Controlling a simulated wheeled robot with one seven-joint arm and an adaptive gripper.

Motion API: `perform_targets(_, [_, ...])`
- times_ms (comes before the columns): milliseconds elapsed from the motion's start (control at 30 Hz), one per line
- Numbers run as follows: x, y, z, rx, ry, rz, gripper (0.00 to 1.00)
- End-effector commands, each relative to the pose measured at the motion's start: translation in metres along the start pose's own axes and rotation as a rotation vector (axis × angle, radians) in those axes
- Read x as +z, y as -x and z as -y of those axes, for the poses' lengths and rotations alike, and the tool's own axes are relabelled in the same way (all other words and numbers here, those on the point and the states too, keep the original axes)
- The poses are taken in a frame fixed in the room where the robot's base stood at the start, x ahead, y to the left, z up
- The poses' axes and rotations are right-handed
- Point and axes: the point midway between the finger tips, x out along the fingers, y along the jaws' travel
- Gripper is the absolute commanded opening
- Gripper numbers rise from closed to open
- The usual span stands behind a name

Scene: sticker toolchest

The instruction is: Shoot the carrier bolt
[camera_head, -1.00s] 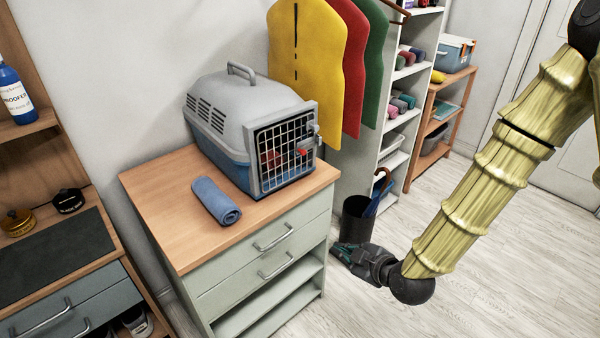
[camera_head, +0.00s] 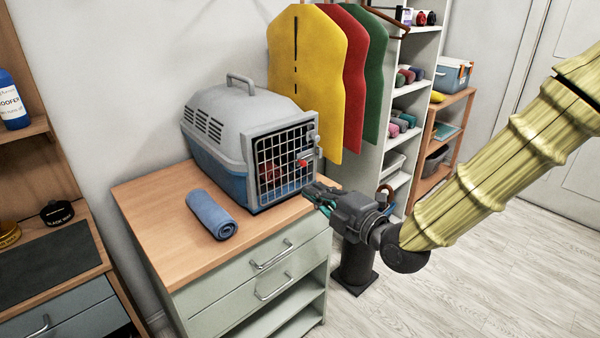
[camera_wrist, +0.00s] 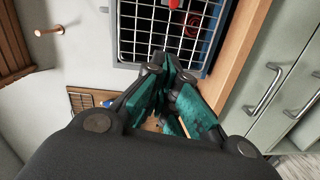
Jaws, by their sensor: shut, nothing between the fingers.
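The pet carrier (camera_head: 222,118) stands on the wooden top of the dresser, grey above and blue below. Its wire door (camera_head: 283,163) is closed and also shows at the top of the wrist view (camera_wrist: 150,40). The red bolt (camera_head: 304,163) sits at the right edge of the door, and a red part shows at the top of the wrist view (camera_wrist: 174,4). My gripper (camera_head: 312,192) is shut and empty, just in front of the carrier's lower right corner and below the bolt. In the wrist view its teal-padded fingers (camera_wrist: 168,72) point at the door. A reddish thing inside the carrier is unclear.
A rolled blue towel (camera_head: 212,215) lies on the dresser top (camera_head: 160,215) in front of the carrier. Yellow, red and green coats (camera_head: 305,70) hang behind. A dark umbrella stand (camera_head: 355,265) is below my gripper. The floor at right is clear.

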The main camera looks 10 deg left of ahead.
Motion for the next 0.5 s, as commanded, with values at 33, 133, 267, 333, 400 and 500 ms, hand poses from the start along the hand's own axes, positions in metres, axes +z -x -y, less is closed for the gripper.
perform_targets(33, [0.000,0.000,0.000,-0.001,-0.001,0.000,0.00])
perform_targets(133, [0.000,-0.004,0.001,-0.001,-0.001,0.000,0.00])
perform_targets(267, [0.000,-0.015,0.001,-0.002,-0.002,0.000,0.00])
perform_targets(333, [0.000,-0.025,0.000,-0.001,-0.001,0.001,0.00])
perform_targets(400, [0.000,-0.037,0.001,-0.001,-0.002,0.000,0.00])
perform_targets(500, [0.000,-0.054,0.000,-0.001,-0.003,0.001,0.00])
